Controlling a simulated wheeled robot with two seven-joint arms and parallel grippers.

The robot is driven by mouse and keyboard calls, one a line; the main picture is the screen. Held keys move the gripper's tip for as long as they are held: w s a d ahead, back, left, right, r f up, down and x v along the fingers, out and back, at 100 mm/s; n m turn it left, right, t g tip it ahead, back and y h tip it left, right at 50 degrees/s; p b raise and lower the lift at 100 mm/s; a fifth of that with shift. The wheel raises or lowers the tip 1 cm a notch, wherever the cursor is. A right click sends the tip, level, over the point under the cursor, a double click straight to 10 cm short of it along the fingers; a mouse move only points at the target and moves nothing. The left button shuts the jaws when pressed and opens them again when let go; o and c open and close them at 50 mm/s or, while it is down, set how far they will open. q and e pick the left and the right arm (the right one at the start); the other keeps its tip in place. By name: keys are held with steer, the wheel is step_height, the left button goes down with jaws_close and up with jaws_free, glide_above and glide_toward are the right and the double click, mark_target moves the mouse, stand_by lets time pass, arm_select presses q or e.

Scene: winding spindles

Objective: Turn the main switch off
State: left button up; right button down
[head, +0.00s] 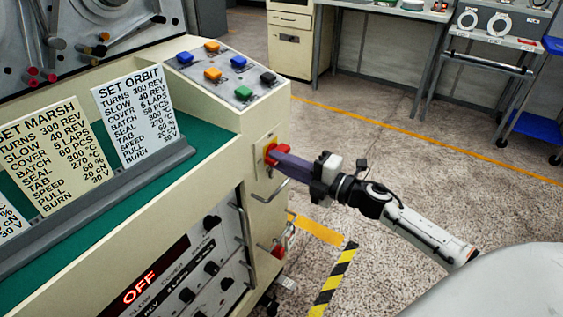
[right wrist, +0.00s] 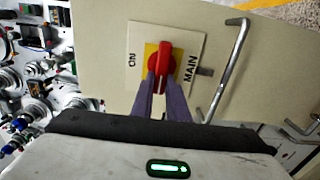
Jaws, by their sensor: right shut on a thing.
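The main switch (head: 269,151) is a red rotary handle on a yellow plate, on the side of the cream machine cabinet. In the right wrist view the red handle (right wrist: 163,59) lies along the picture's vertical, between the words ON and MAIN on its label plate (right wrist: 196,47). My right gripper (head: 277,156) reaches it from the right, its purple fingers shut on the handle. My left gripper is not in view.
A red OFF display (head: 139,288) glows on the front panel. A metal bar handle (right wrist: 225,70) stands out close beside the switch. A push-button box (head: 228,75) and set cards (head: 134,118) are above. The floor to the right is open.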

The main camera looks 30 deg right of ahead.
steer(key=c, duration=1.7)
jaws_free()
steer(key=shift+s, duration=0.1)
steer(key=v, duration=1)
steer(key=shift+s, duration=0.1)
